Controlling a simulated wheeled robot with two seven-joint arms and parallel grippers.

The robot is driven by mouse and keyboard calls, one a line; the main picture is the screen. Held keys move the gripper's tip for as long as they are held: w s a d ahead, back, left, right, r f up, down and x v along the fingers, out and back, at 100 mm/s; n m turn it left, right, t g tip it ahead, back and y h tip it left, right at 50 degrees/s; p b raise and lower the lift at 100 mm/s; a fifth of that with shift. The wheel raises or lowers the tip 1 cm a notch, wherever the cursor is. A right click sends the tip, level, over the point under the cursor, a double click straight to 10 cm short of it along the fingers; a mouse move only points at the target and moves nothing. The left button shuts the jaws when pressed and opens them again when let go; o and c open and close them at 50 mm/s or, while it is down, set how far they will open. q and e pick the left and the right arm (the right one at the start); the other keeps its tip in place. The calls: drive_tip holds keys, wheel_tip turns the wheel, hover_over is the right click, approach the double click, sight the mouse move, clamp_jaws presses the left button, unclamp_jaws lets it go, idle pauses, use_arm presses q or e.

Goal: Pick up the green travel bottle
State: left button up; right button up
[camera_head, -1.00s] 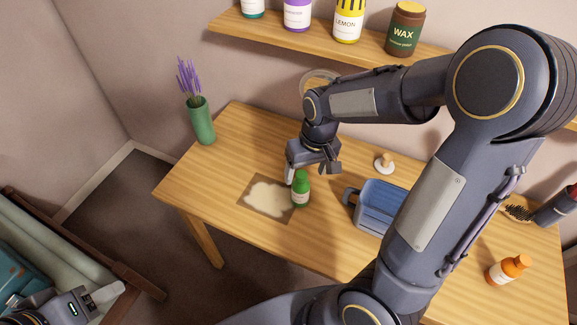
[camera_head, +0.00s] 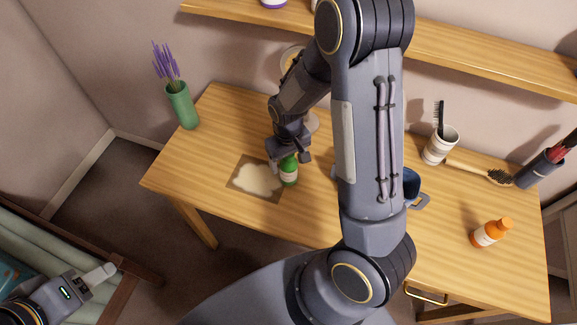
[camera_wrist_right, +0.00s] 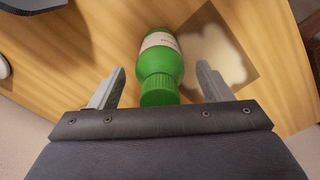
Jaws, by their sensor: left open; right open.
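The green travel bottle (camera_head: 289,173) stands upright on the wooden table, at the right edge of a brown mat with a pale patch. My right gripper (camera_head: 289,164) is open at the bottle's upper part. In the right wrist view the green bottle (camera_wrist_right: 160,66) lies between the two open fingers of my right gripper (camera_wrist_right: 158,88), its cap towards the palm, with a gap on each side. My left gripper (camera_head: 108,280) is at the lower left, away from the table, open and empty.
The mat (camera_head: 240,182) lies left of the bottle. A green vase (camera_head: 182,106) with purple flowers stands at the back left. A blue container (camera_head: 412,186) is partly behind my right arm. An orange bottle (camera_head: 487,234), cup (camera_head: 440,146) and hairbrush (camera_head: 480,171) are at the right.

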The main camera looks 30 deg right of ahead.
drive_tip(key=c, duration=1.1)
drive_tip(key=shift+c, duration=0.2)
drive_tip(key=shift+r, duration=0.5)
wheel_tip(320, 180, up, 3)
drive_tip(key=shift+a+f, duration=0.1)
drive_tip(key=shift+f, duration=0.1)
drive_tip(key=s+a+r+b, duration=0.1)
drive_tip(key=s+a+r, duration=0.7)
drive_tip(key=a, duration=0.3)
drive_tip(key=shift+s+r, duration=0.35)
drive_tip(key=shift+r, duration=0.4)
